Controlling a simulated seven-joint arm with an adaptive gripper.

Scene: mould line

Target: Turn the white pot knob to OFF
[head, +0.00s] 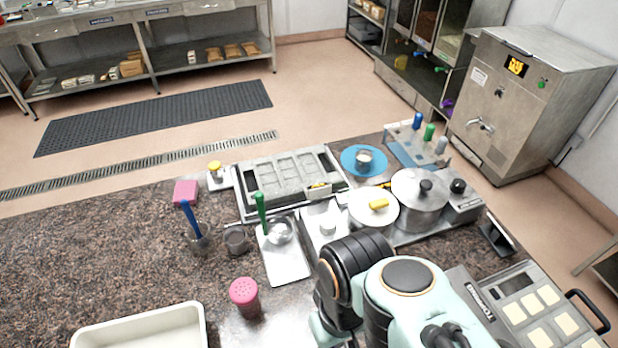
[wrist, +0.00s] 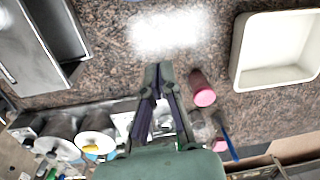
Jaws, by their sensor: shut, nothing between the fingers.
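A white round pot (head: 366,217) stands right of the middle of the counter in the head view, with a yellow piece (head: 378,204) on top. Beside it is a steel pot (head: 418,218) with a black-knobbed lid. A dark round knob (head: 458,186) sits on the steel unit at their right; which pot it serves and its setting are too small to read. The white pot also shows in the wrist view (wrist: 95,138), at lower left. My gripper (wrist: 157,72) is shut and empty above the counter, apart from the pots. In the head view my arm hides it.
A pink-topped shaker (head: 244,292), a white tray (head: 137,325) and a steel tray (head: 285,262) with a green-handled tool lie to the left. A keypad scale (head: 520,310) is at right. The counter's left is mostly clear.

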